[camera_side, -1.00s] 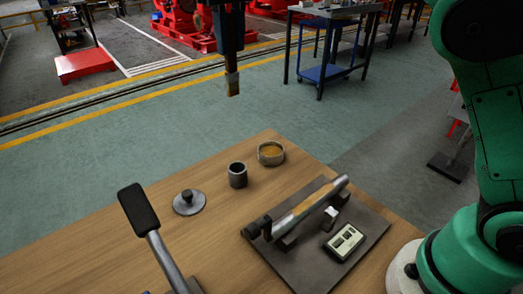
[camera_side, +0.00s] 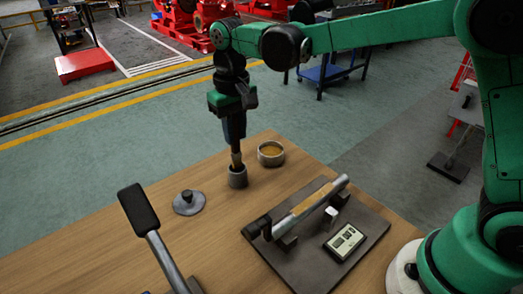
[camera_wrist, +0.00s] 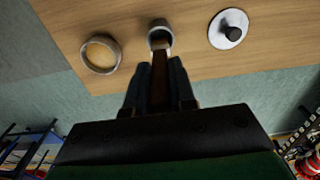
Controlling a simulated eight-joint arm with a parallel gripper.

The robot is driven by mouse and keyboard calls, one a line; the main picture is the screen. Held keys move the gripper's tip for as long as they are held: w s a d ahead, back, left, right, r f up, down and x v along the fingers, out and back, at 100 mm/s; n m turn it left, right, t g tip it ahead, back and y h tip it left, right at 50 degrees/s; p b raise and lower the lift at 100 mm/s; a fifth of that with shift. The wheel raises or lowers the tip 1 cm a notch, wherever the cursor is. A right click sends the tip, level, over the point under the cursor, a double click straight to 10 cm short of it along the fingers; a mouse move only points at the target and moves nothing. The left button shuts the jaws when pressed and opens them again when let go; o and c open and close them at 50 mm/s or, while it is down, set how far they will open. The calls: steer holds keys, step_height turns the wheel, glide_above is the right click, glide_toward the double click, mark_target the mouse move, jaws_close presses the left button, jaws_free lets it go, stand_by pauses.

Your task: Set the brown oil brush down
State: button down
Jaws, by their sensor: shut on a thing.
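My gripper (camera_side: 235,138) is shut on the brown oil brush (camera_side: 236,160) and points straight down. The brush is upright, its lower end at the mouth of the small dark grey cup (camera_side: 238,180). Its tip is hidden, apparently inside the cup. In the wrist view the brown brush (camera_wrist: 159,76) lies between the two dark fingers of my gripper (camera_wrist: 160,88), and the cup (camera_wrist: 160,36) is just beyond them. The cup stands on the wooden table.
A round dish with amber contents (camera_side: 270,154) stands right of the cup. A round metal lid with a knob (camera_side: 188,202) lies to its left. A dark plate (camera_side: 365,228) with a bar on supports and a display unit (camera_side: 345,241) is nearer. A black-handled lever (camera_side: 148,225) rises at front left.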

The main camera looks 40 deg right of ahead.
mark_target(237, 153)
steer(key=shift+f, duration=1.9)
steer(key=shift+f, duration=0.1)
steer(key=c, duration=0.7)
jaws_free()
